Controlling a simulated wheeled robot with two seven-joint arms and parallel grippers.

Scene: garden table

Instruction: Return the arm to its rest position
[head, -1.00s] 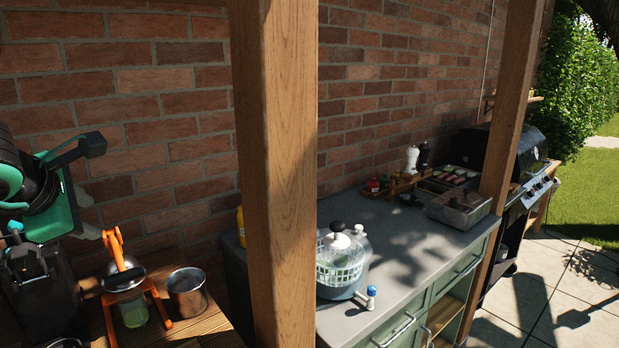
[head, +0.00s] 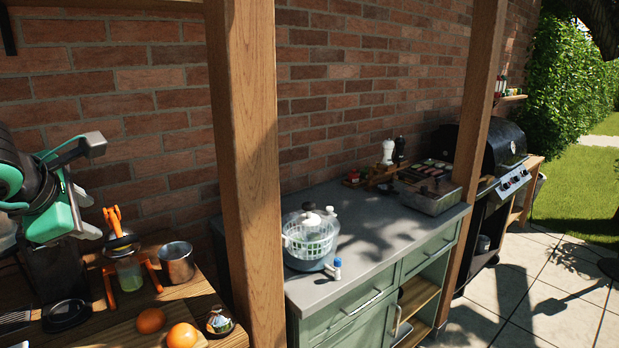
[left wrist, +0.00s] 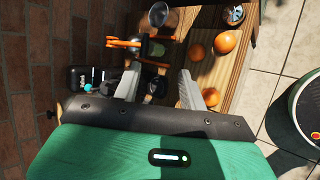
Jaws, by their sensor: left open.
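My left arm enters at the left of the head view, with its green and black gripper (head: 88,214) raised beside the brick wall, above the left end of the wooden table. In the left wrist view the two pale fingers of this gripper (left wrist: 157,84) stand apart with nothing held between them. The table lies beyond them. My right arm and gripper are not in view.
The wooden table (head: 205,300) holds an orange-framed juicer (head: 125,262), a metal cup (head: 177,264) and oranges (head: 150,320). A wooden post (head: 245,170) stands beside it. Right of that are a grey counter (head: 375,235) with a salad spinner (head: 309,240), and a grill (head: 490,155).

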